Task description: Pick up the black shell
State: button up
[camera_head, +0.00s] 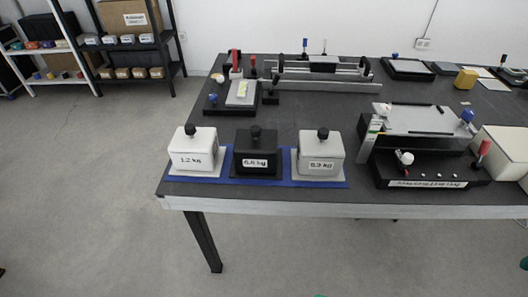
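The black shell (256,154) is a box-like cover with a black knob on top and a white handwritten label on its front. It stands upright between two similar white shells near the table's front left edge. The left white shell (192,150) is labelled 1.2 kg. The right white shell (320,154) has a label that is hard to read. Each has a dark knob and sits on a flat plate over a blue strip (286,181). My gripper is not in this view.
The dark table (300,110) has a pale front edge. A black device with a tilted clear panel (415,120) stands right of the shells, beside a cream box (506,150). Rail fixtures (315,75) lie behind. Floor is free at the left, before shelves (130,50).

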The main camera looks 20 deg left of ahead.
aim_at(256, 155)
jog(key=z, duration=1.45)
jog(key=k, duration=1.2)
jog(key=u, duration=1.05)
jog(key=i, duration=0.25)
jog(key=u, duration=0.4)
